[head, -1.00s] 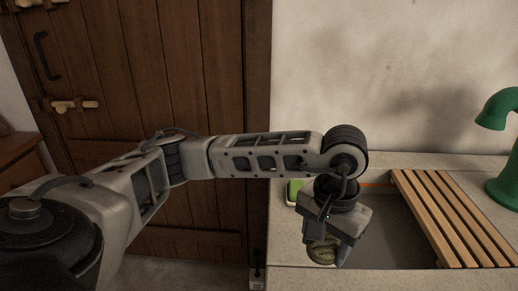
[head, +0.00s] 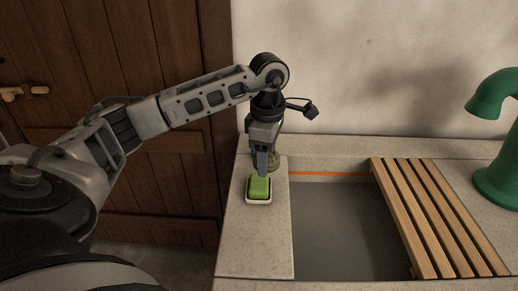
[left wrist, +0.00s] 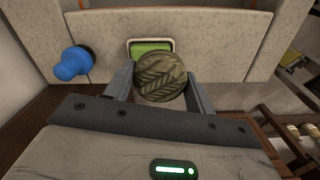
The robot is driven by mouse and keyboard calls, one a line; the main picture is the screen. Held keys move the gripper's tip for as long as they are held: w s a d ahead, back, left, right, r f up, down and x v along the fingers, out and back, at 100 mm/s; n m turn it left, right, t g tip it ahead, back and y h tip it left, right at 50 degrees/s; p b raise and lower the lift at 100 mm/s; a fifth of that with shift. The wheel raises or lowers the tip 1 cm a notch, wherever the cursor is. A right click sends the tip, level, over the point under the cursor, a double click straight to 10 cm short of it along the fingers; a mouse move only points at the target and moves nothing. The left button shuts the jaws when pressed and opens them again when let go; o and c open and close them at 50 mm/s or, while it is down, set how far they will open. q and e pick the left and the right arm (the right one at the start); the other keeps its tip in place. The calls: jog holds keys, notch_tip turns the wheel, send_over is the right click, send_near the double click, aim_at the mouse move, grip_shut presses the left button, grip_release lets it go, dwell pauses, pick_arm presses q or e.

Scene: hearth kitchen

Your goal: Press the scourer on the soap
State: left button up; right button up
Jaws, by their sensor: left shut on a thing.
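The scourer (left wrist: 160,77) is a round, olive, ridged pad. My left gripper (left wrist: 159,84) is shut on it, with a finger on each side. In the head view my left gripper (head: 262,172) points down at the back left of the sink, and part of the scourer (head: 274,161) shows beside its finger. The soap (head: 259,187) is a green bar in a pale dish (head: 258,202) on the counter. In the left wrist view the scourer partly covers the soap (left wrist: 150,47). The scourer looks apart from the soap, just behind it. My right gripper is not in view.
The sink (head: 340,230) lies right of the soap, with a slatted wooden rack (head: 436,215) over its right side. A green tap (head: 497,150) stands at far right. A blue rounded object (left wrist: 74,64) stands near the soap. The front left counter (head: 252,245) is clear.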

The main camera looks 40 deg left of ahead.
pick_arm(q)
jog(key=shift+a+n, duration=0.8)
jog(key=shift+n, duration=0.2)
jog(key=shift+a+n, duration=0.5)
jog(key=shift+n, duration=0.2)
jog(key=shift+f+b, duration=0.7)
jog(key=shift+f, duration=0.05)
notch_tip(320, 180, down, 3)
jog(key=shift+r+b, duration=0.15)
jog(key=shift+b, duration=1)
jog(key=shift+w+f+b, duration=0.1)
jog(key=shift+f+b, duration=0.2)
jog(key=shift+f, duration=0.05)
jog(key=shift+f+b, duration=0.3)
jog(key=shift+f, duration=0.15)
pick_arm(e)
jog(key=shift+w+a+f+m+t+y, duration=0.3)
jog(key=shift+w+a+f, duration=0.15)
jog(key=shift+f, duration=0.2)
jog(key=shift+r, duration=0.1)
pick_arm(q)
jog(key=shift+f, duration=0.15)
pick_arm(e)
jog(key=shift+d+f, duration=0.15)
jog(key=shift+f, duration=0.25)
